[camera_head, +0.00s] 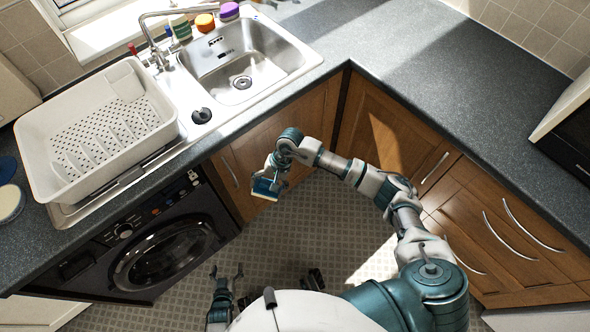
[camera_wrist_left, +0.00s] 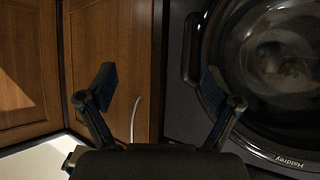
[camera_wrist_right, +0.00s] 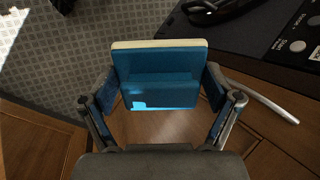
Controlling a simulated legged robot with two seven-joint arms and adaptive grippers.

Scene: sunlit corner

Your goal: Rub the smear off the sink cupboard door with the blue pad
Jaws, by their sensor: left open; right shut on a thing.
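The sink cupboard door (camera_head: 262,143) is brown wood, below the sink and beside the washing machine. My right gripper (camera_head: 270,182) is in front of it, shut on the blue pad (camera_head: 265,188). In the right wrist view the pad (camera_wrist_right: 158,75) is a blue block with a cream layer along its far edge, between the fingers of my right gripper (camera_wrist_right: 160,95). I cannot tell whether the pad touches the door. No smear can be made out; the arm and pad hide part of the door. My left gripper (camera_head: 226,278) is low over the floor, open and empty; its spread fingers (camera_wrist_left: 158,88) show in the left wrist view.
The washing machine (camera_head: 165,245) stands left of the door. A curved door handle (camera_wrist_right: 262,101) is close to the right gripper. A white dish rack (camera_head: 95,130) and the sink (camera_head: 245,65) are on the worktop above. More cupboards stand right; patterned floor is open between.

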